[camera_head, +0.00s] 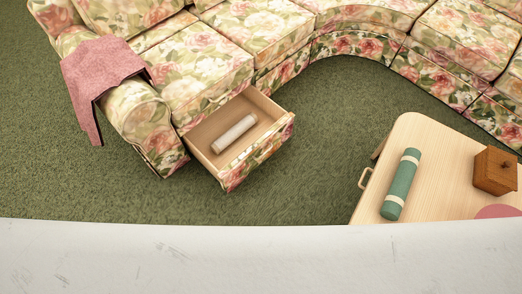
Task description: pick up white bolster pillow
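A white bolster pillow (234,133), a small pale cylinder, lies inside an open drawer (207,153) in the camera_head view. The drawer sticks out from the base of the floral sofa, left of the picture's middle. The pillow lies on the drawer floor, slanting from lower left to upper right, and looks fully exposed from above. Neither of my grippers is in view.
The floral sectional sofa (208,86) curves along the back, with a pink cloth (98,72) over its left arm. A wooden table (447,150) at right holds a green roll (401,186) and a wooden box (495,171). Green carpet (300,150) is clear between them.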

